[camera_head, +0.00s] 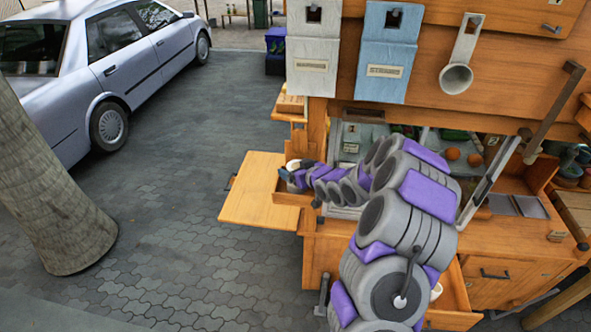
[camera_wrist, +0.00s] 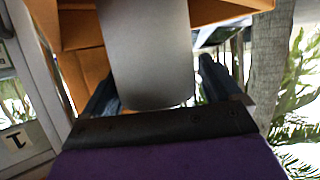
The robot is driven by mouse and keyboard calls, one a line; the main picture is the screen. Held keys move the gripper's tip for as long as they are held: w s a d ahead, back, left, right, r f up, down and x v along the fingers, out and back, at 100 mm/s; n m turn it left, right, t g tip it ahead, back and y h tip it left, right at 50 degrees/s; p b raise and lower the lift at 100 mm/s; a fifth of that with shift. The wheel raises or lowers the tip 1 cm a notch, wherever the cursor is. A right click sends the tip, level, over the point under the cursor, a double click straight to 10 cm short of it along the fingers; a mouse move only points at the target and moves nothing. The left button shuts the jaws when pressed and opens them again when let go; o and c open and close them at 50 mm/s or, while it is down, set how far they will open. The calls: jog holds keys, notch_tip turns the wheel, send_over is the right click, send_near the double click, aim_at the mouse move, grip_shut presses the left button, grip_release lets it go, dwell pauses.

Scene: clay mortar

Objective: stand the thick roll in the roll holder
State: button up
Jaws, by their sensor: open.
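My gripper (camera_head: 294,172) is at the left end of the wooden stall, above the fold-out side board (camera_head: 255,208). In the wrist view its two dark fingers stand apart, so my gripper (camera_wrist: 158,85) is open. A smooth grey piece with a rounded lower end (camera_wrist: 145,50) lies between the fingers in that view. I cannot tell whether it is the thick roll, or whether the fingers touch it. A small pale and dark shape (camera_head: 299,164) shows by my gripper in the head view, too small to name. I cannot make out the roll holder for certain.
The wooden stall (camera_head: 480,85) fills the right side, with two hanging boxes, a white scoop (camera_head: 457,75) and an open lower drawer (camera_head: 455,305). A car (camera_head: 110,65) and a tree trunk (camera_head: 45,190) stand left. The paving between is clear.

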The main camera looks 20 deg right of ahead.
jog(key=b+v, duration=0.1)
jog(key=v, duration=1.1)
jog(key=s+a+r+g, duration=0.2)
jog(key=s+a+g, duration=0.3)
jog(key=s, duration=0.8)
jog(key=s+a+r+m+g+h, duration=0.1)
jog(key=s+a+g, duration=0.4)
jog(key=s, duration=0.8)
jog(key=s+a+r+g, duration=0.3)
jog(key=s+a+g, duration=0.2)
jog(key=s+a, duration=0.5)
jog(key=s, duration=0.3)
jog(key=shift+a+m+h, duration=0.25)
jog(key=shift+m+h, duration=0.05)
jog(key=shift+h, duration=0.1)
jog(key=shift+s, duration=0.1)
notch_tip(320, 180, down, 18)
jog(key=b, duration=1.8)
jog(key=shift+b, duration=0.3)
